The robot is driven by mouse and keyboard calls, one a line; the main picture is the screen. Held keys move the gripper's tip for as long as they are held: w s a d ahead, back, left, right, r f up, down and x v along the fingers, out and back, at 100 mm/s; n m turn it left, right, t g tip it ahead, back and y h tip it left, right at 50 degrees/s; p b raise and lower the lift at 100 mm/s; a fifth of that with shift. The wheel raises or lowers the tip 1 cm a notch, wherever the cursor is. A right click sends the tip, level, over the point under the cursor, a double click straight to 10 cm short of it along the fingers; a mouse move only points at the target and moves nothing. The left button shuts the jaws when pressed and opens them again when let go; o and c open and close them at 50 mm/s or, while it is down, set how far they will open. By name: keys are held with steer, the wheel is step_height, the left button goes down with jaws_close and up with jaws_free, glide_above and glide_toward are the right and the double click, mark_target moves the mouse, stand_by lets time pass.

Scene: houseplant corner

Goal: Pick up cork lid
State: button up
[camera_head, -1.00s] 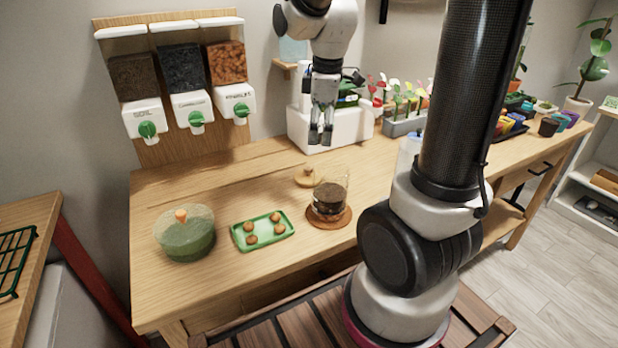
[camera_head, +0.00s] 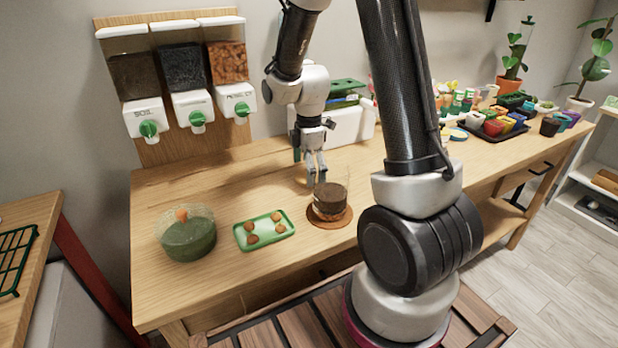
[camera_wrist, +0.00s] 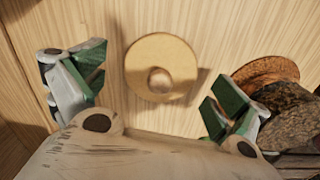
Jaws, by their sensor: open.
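The cork lid (camera_wrist: 160,62) is a round tan disc with a small knob in its middle. In the wrist view it lies flat on the wooden table, between and ahead of the fingers. My gripper (camera_wrist: 155,95) is open and empty above the lid, its green-padded fingers spread on either side. In the head view my gripper (camera_head: 311,178) points down behind the glass jar, and it hides the lid there.
A glass jar (camera_head: 330,200) with dark soil stands on a round cork coaster (camera_head: 340,222), close to my gripper. A green tray (camera_head: 264,242) with several small brown balls and a green-filled glass terrarium (camera_head: 187,238) are to the left. Soil dispensers (camera_head: 190,105) hang behind.

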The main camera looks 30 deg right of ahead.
steer(key=c, duration=1.1)
